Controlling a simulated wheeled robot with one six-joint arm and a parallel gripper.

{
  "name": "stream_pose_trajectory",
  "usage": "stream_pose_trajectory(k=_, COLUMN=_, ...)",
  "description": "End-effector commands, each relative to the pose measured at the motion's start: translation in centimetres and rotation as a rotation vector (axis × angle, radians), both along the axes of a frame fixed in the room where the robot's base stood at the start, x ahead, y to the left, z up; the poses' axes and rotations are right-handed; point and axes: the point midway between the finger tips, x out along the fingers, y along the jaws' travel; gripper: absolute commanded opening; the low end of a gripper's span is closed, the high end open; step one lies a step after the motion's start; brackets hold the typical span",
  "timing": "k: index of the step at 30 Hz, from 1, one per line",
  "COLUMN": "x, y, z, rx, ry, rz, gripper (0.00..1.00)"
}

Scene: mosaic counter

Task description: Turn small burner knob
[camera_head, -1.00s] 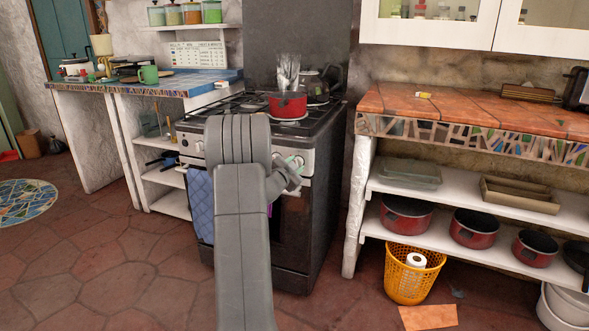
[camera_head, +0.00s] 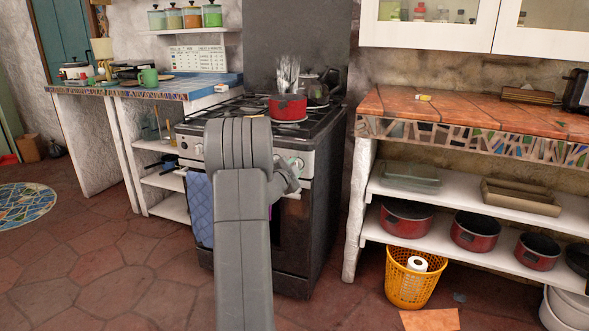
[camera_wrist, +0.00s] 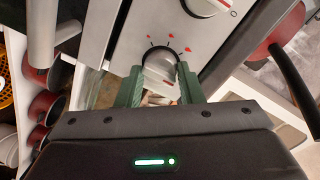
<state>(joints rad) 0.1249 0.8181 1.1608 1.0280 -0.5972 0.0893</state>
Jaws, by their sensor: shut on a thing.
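In the wrist view, the burner knob (camera_wrist: 160,72) is a light round knob on the stove's pale metal front panel, with small red marks around it. My gripper (camera_wrist: 158,69) has its two green fingers on either side of this knob and is shut on it. In the head view, my gripper (camera_head: 288,178) is at the right part of the stove front (camera_head: 322,150). My arm hides much of the panel there, and the knob cannot be made out clearly.
Another knob (camera_wrist: 205,4) is near the top of the wrist view. A red pot (camera_head: 287,108) with utensils and a dark kettle (camera_head: 318,90) stand on the stove. A blue towel (camera_head: 199,208) hangs at its front. A tiled counter (camera_head: 470,115) stands to the right.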

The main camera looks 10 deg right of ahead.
Motion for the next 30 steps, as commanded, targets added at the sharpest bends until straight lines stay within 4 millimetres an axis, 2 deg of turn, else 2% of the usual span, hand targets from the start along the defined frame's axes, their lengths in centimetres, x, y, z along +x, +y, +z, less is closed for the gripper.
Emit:
stream_pose_trajectory(k=2, x=0.0, y=0.0, z=0.1, rx=0.001, ry=-0.002, rz=0.0, gripper=0.11)
stream_pose_trajectory(k=3, x=0.0, y=0.0, z=0.1, rx=0.001, ry=-0.002, rz=0.0, gripper=0.4)
stream_pose_trajectory(k=6, x=0.0, y=0.0, z=0.1, rx=0.0, ry=-0.001, rz=0.0, gripper=0.55)
stream_pose_trajectory(k=14, x=0.0, y=0.0, z=0.1, rx=0.0, ry=-0.001, rz=0.001, gripper=0.55)
stream_pose_trajectory(k=19, x=-1.0, y=0.8, z=0.2, rx=0.0, ry=0.0, rz=0.002, gripper=0.55)
stream_pose_trajectory(k=23, x=-2.7, y=2.1, z=0.4, rx=-0.001, ry=0.001, rz=0.002, gripper=0.55)
stream_pose_trajectory(k=30, x=-7.0, y=5.2, z=0.8, rx=-0.002, ry=0.001, rz=0.003, gripper=0.55)
